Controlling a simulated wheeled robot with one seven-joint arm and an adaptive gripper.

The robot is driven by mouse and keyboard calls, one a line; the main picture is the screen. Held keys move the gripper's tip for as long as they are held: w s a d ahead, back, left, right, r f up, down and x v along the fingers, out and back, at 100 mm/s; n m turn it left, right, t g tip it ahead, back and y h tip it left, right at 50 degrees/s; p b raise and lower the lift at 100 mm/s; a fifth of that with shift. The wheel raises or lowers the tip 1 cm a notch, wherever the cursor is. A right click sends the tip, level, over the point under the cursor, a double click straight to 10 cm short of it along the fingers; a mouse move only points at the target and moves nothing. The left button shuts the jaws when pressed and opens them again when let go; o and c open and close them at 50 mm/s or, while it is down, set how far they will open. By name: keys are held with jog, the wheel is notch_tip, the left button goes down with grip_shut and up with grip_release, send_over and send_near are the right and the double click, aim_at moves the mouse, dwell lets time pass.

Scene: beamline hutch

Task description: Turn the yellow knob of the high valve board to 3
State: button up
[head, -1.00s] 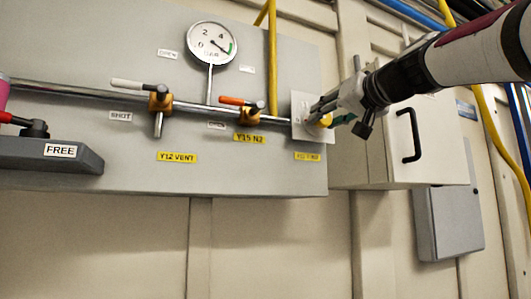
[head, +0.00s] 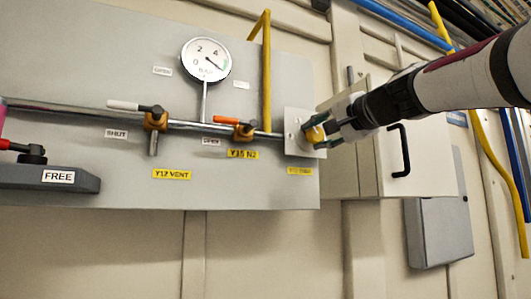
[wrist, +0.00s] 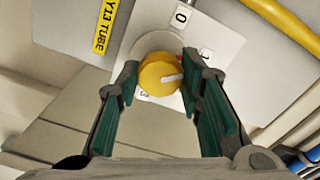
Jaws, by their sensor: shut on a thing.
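The yellow knob (head: 315,134) sits on a pale square plate (head: 293,121) at the right end of the grey valve board. My gripper (head: 324,132) reaches in from the right and is shut on the knob. In the wrist view the round knob (wrist: 159,74) lies between the two green-padded fingers. Its white pointer line points right, toward the right finger, a little past the "1" label (wrist: 205,52). The "0" label (wrist: 182,16) is above, and a partly covered "3" (wrist: 145,94) is at the knob's lower left. The "2" is not readable.
The board (head: 110,60) carries a pressure gauge (head: 206,60), a white-handled valve (head: 154,117) and an orange-handled valve (head: 240,125) on a pipe. A cabinet with a black handle (head: 402,150) stands right of the board, beneath my arm. A yellow pipe (head: 266,80) rises left of the plate.

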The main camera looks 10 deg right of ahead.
jog(key=m+p, duration=0.3)
jog(key=m, duration=0.3)
jog(key=shift+r+m, duration=0.1)
jog(key=shift+m, duration=0.2)
jog(key=m+p, duration=0.3)
jog(key=m, duration=0.3)
jog(key=shift+p, duration=0.3)
jog(key=m+p, duration=0.2)
jog(key=m, duration=0.2)
jog(key=shift+s, duration=0.1)
jog(key=m+p, duration=0.2)
jog(key=m, duration=0.1)
jog(key=shift+m+p, duration=0.3)
jog(key=m+p, duration=0.2)
jog(key=m, duration=0.1)
jog(key=shift+m, duration=0.4)
jog(key=shift+f+m+p, duration=0.2)
jog(key=shift+m+p, duration=0.5)
jog(key=shift+m, duration=0.1)
